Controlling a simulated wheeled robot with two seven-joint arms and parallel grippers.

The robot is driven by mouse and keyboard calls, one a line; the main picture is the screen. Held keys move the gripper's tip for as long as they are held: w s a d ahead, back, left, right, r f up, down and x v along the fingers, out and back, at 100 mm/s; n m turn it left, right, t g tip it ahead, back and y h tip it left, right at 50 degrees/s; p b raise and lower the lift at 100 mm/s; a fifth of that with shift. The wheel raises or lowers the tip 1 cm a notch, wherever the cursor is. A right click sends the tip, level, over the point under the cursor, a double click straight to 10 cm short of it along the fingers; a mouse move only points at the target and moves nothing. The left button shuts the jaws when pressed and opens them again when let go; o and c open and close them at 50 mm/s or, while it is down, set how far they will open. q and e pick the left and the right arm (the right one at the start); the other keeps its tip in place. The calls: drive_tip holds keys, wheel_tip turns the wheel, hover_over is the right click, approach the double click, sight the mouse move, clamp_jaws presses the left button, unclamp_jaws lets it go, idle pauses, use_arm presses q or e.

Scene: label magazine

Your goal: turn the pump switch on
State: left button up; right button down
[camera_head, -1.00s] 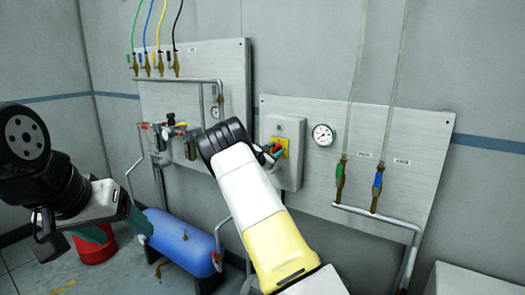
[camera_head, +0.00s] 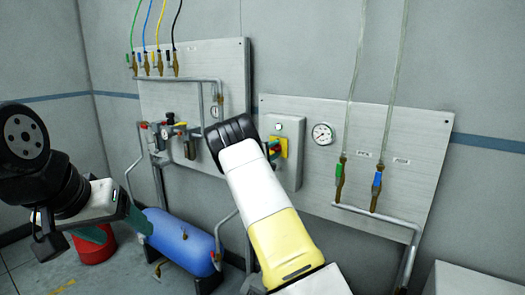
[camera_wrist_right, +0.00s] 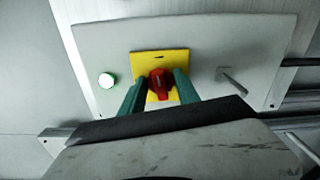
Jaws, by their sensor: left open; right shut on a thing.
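The pump switch is a red rotary knob (camera_wrist_right: 158,83) on a yellow plate (camera_wrist_right: 160,60), set on the front of a grey box (camera_head: 291,170). In the head view the yellow plate (camera_head: 284,147) shows just right of my right arm, and the knob is mostly hidden. In the right wrist view my right gripper (camera_wrist_right: 158,90) has its teal fingers on either side of the knob, shut on it. The knob looks close to upright, slightly tilted. My left gripper (camera_head: 118,226) is open and empty at the lower left, away from the panels.
A gauge (camera_head: 323,133) and hoses with valves are on the right panel (camera_head: 420,150). A blue tank (camera_head: 180,238) and red bucket (camera_head: 95,250) stand below at left.

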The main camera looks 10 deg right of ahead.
drive_tip(key=shift+d+f+m, duration=0.1)
drive_tip(key=shift+f+m, duration=0.05)
drive_tip(key=shift+m, duration=0.75)
drive_tip(key=shift+s, duration=0.1)
drive_tip(key=c, duration=0.9)
unclamp_jaws()
drive_tip(key=shift+s+a, duration=0.1)
drive_tip(key=shift+a, duration=0.1)
drive_tip(key=v, duration=0.7)
drive_tip(key=shift+s, duration=0.2)
